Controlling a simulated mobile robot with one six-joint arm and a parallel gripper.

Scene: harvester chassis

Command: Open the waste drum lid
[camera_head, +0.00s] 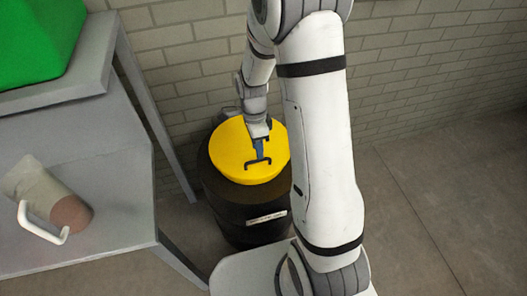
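The waste drum (226,205) is a black barrel with a small white label, standing on the floor by the wall. Its round yellow lid (229,158) sits on top and looks shut. My gripper (259,151) reaches down from above, over the middle of the lid. A thin dark bar-shaped handle (257,162) shows right at the gripper's tip. I cannot tell whether the gripper touches or grips it; the fingers are too small to make out. My arm hides the right edge of the lid and drum.
A grey metal table (118,170) stands to the left, close to the drum, with a beaker-like jug (42,190) with a white handle on it. A green container (40,45) is on a raised shelf at upper left. A brick wall (180,60) stands behind. The floor (440,210) at right is clear.

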